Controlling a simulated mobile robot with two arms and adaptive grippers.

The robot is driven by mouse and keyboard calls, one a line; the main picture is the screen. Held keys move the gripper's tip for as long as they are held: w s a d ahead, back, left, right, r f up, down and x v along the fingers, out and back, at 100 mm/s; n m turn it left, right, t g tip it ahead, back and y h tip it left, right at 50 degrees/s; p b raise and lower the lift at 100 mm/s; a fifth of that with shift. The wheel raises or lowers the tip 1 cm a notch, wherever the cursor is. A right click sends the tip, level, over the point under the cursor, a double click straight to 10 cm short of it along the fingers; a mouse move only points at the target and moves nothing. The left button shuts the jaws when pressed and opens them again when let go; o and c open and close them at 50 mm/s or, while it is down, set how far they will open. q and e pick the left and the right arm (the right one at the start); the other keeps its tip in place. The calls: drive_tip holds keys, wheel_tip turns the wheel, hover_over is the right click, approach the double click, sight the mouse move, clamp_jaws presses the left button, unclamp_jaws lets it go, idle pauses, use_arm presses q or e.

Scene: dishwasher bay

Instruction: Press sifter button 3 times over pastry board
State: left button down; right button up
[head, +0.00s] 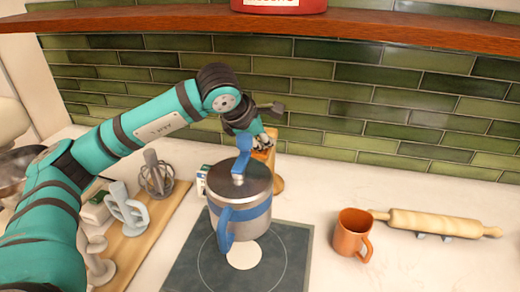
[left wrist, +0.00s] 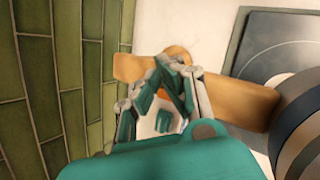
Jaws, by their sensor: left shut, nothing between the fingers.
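The sifter (head: 252,207) is a metal canister with a grey lid, blue bands and a blue side handle. It is upright at the rear part of the dark pastry board (head: 188,277). A blue piece (head: 241,164) sticks up from its lid. I cannot make out a separate button. A white round patch shows on the board in front of the sifter's base. My left gripper (head: 264,142) is shut and empty, behind and above the sifter, close to an orange-tan wooden thing (head: 277,172). The left wrist view shows the fingers (left wrist: 160,88) over that wooden thing. My right gripper is not in view.
A whisk (head: 156,176) and grey utensils (head: 126,209) are on a wooden board at left. A green tile wall (head: 340,90) and wooden shelf (head: 400,28) bound the back. The counter right of the mat has free room.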

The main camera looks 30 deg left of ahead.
sight(264, 150)
use_arm(q)
drive_tip(key=shift+f, duration=0.2)
drive_tip(key=shift+r, duration=0.15)
idle(0.3)
drive_tip(key=shift+r+p, duration=0.3)
drive_tip(key=shift+r, duration=0.55)
drive_tip(key=shift+r+p, duration=1.45)
drive_tip(key=shift+r, duration=1.1)
